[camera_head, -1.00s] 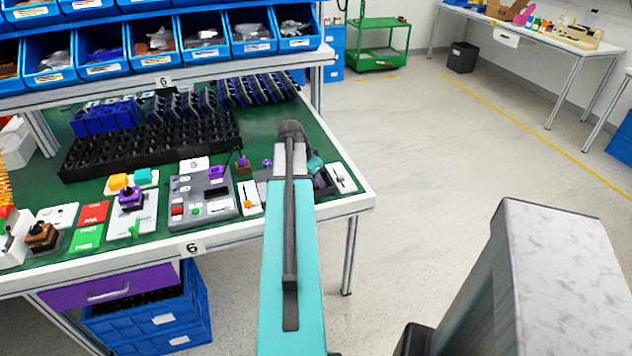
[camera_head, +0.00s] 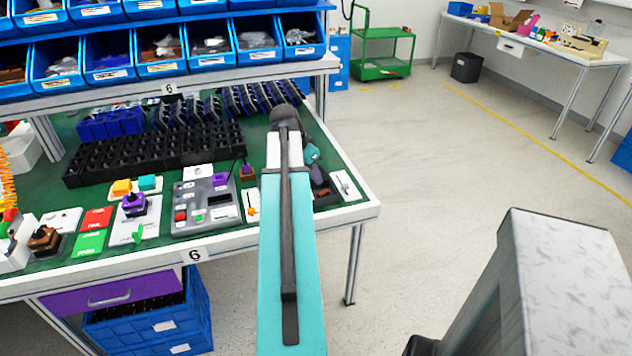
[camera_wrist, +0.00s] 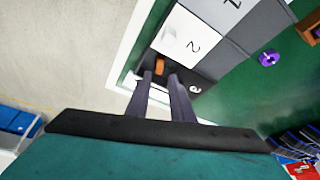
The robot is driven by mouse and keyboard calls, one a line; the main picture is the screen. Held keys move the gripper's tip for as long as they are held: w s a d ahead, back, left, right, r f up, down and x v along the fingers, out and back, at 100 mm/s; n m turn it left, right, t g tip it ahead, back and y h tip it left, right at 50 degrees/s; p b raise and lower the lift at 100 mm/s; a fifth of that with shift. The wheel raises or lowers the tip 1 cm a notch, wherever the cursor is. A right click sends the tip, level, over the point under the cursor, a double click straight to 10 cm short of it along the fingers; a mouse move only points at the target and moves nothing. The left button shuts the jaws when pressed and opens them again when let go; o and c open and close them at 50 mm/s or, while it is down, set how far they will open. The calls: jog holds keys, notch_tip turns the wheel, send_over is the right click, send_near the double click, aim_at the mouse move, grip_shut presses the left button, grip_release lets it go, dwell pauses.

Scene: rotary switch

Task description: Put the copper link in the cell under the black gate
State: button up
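The copper link (camera_wrist: 160,66) shows in the wrist view as a small orange-brown piece just beyond my fingertips, at a dark cell. My gripper (camera_wrist: 160,77) points at it with its two dark fingers apart, one on each side. I see a gap between the fingers and no clear contact with the link. The black gate (camera_wrist: 197,86) lies right of the fingers, partly hidden by them. In the head view my arm hides much of this gated box.
A purple knob (camera_wrist: 268,59) stands on the green mat in the wrist view. In the head view a grey control panel (camera_head: 207,201) stands left of my arm and a white switch plate (camera_head: 346,185) right of it. Black racks (camera_head: 155,150) lie behind. The table's right edge is close.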

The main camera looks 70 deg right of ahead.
jog(key=shift+v, duration=1.95)
